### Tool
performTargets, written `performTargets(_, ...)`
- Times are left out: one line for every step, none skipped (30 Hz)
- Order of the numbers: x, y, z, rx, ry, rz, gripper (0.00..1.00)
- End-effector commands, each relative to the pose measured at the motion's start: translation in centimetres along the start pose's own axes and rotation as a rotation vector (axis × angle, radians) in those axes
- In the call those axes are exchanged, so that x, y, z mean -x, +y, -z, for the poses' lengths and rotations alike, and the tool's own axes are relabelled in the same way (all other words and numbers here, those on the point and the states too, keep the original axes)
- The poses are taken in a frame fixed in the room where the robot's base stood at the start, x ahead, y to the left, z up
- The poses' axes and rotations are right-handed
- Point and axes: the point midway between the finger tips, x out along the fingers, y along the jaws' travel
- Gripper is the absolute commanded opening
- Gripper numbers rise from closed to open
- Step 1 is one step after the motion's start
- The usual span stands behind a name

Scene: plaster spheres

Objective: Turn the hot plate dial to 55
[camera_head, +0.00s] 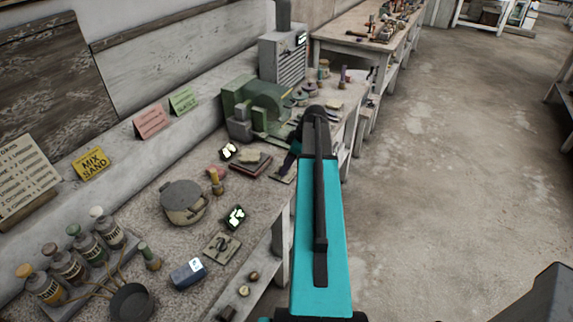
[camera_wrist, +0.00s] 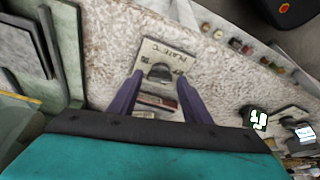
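The hot plate dial is a dark round knob (camera_wrist: 159,73) on a pale plate (camera_wrist: 151,50) marked "PLATE °C" in the wrist view. The plate also shows in the head view (camera_head: 280,176), at the bench's front edge, partly behind my arm. My gripper (camera_wrist: 158,72) is open, its two purple fingers apart with the knob between their tips in the picture. I cannot tell whether they touch it. In the head view my gripper (camera_head: 291,160) is dark and partly hidden by my arm. The dial's pointer and numbers are too small to read.
A stack of flat books or slabs (camera_head: 251,163) lies left of the dial plate. A green machine (camera_head: 258,104) stands behind. Black displays (camera_head: 235,216) (camera_head: 228,151), a second dial plate (camera_head: 221,246), a lidded pot (camera_head: 183,201) and bottles (camera_head: 108,231) crowd the bench. Floor at right is clear.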

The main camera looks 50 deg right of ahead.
Motion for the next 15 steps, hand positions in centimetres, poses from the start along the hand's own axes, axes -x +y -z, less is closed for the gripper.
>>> performTargets(0.02,0.0,-0.01,0.0,0.0,0.0,0.35)
performTargets(0.02,0.0,-0.02,0.0,0.0,0.0,0.3)
performTargets(0.03,0.0,-0.02,0.0,0.0,0.0,0.23)
performTargets(0.03,0.0,-0.02,0.0,0.0,0.0,0.18)
performTargets(0.03,0.0,-0.02,0.0,0.0,0.0,0.13)
performTargets(0.04,0.0,-0.03,-0.001,0.0,0.0,0.09)
performTargets(0.04,0.0,-0.03,-0.001,0.0,0.0,0.09)
performTargets(0.04,0.0,-0.04,-0.001,0.0,0.0,0.09)
performTargets(0.04,-0.01,-0.04,-0.002,0.0,0.0,0.09)
performTargets(0.03,-0.02,-0.04,-0.003,0.0,0.0,0.09)
performTargets(0.03,-0.03,-0.05,-0.005,0.0,-0.001,0.09)
performTargets(0.02,-0.05,-0.06,-0.008,0.0,-0.002,0.09)
performTargets(0.02,-0.06,-0.07,-0.012,0.0,-0.004,0.09)
performTargets(0.01,-0.07,-0.08,-0.016,0.0,-0.005,0.09)
performTargets(0.0,-0.1,-0.09,-0.023,0.0,-0.008,0.09)
